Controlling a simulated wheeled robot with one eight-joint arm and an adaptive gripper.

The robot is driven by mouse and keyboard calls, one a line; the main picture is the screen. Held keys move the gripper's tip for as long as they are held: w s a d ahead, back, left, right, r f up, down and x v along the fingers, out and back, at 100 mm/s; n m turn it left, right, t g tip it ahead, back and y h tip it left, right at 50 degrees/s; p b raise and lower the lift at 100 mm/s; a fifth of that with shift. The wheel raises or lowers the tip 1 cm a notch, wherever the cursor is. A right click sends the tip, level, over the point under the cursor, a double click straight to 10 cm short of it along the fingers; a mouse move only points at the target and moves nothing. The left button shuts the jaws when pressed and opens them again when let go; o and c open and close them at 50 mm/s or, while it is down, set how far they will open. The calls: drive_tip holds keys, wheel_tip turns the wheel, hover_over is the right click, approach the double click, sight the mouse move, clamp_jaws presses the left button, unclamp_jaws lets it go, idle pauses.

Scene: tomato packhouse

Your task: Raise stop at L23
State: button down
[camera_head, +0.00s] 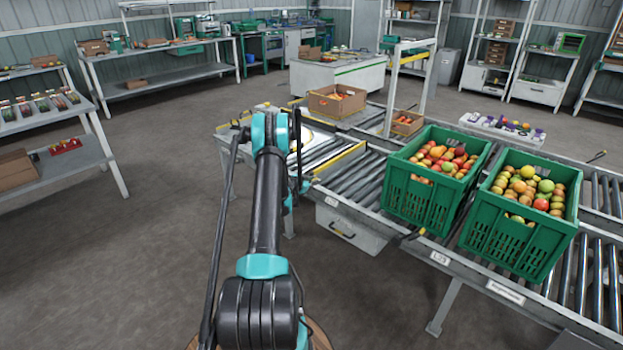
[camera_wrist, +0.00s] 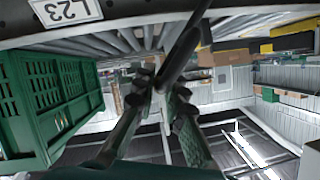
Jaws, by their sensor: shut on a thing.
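The L23 label (camera_wrist: 68,10) is a white plate on the grey conveyor rail, at the upper left of the wrist view. My gripper (camera_wrist: 158,88) is shut on a dark bar (camera_wrist: 186,50), which looks like the stop's lever and runs up toward the rail, right of the label. How far the stop is raised cannot be told. In the head view my arm reaches to the conveyor's near edge and mostly hides the gripper. Two small labels show on the rail there, one near the arm (camera_head: 330,201) and one below the crates (camera_head: 440,258); their text is too small to read surely.
Two green crates of tomatoes, one left (camera_head: 425,205) and one right (camera_head: 512,235), stand on the roller conveyor (camera_head: 350,180). A green crate (camera_wrist: 45,105) is close left in the wrist view. A drawer (camera_head: 350,232) hangs below the rail. Floor left of my arm is clear.

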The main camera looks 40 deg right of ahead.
drive_tip(key=shift+s+d+f, duration=0.15)
drive_tip(key=shift+s+f, duration=0.45)
drive_tip(key=shift+s, duration=0.1)
drive_tip(key=shift+s+f, duration=0.1)
drive_tip(key=c, duration=1.6)
unclamp_jaws()
drive_tip(key=shift+d, duration=0.1)
drive_tip(key=v, duration=1.2)
